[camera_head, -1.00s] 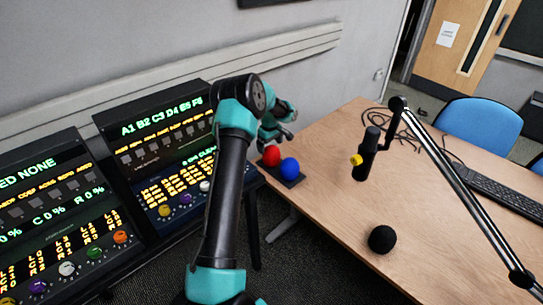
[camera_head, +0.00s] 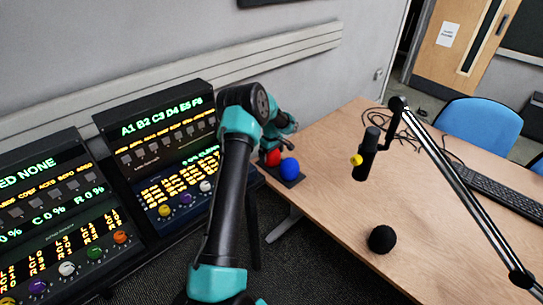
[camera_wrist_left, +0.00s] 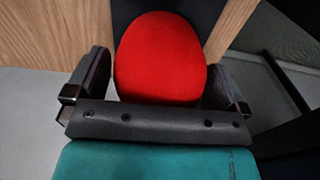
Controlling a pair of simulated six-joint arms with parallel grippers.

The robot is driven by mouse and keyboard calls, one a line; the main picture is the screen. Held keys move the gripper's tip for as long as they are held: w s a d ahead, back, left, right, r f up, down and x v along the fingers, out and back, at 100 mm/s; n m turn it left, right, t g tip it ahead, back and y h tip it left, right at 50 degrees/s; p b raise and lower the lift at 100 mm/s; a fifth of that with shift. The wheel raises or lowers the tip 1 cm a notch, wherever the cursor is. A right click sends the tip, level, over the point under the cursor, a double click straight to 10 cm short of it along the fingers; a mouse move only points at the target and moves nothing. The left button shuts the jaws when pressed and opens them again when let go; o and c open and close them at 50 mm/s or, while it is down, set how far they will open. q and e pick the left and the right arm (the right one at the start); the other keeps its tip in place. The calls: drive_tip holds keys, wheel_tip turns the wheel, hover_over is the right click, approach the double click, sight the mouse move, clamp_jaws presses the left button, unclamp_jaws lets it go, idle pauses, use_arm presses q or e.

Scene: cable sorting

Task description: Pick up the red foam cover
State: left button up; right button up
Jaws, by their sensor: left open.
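The red foam cover (camera_head: 273,157) is a round red ball on a small dark tray (camera_head: 291,183) at the left end of the desk, partly hidden by my left gripper (camera_head: 277,140) in the head view. In the left wrist view the red foam cover (camera_wrist_left: 160,50) sits between the two dark fingers of my left gripper (camera_wrist_left: 160,78), which are open with a gap on each side of it. I cannot tell whether either finger touches it. My right gripper is in neither view.
A blue foam ball (camera_head: 289,168) stands right beside the red one on the tray. A black foam ball (camera_head: 382,239) lies at the desk's front. A microphone (camera_head: 367,154) on a boom arm (camera_head: 460,185) stands farther right. Two lit control panels (camera_head: 165,150) are at left.

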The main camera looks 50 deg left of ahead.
use_arm(q)
drive_tip(key=c, duration=0.9)
drive_tip(key=shift+o, duration=0.2)
drive_tip(key=shift+r, duration=0.1)
wheel_tip(320, 180, up, 10)
drive_tip(key=shift+f, duration=0.1)
idle(0.3)
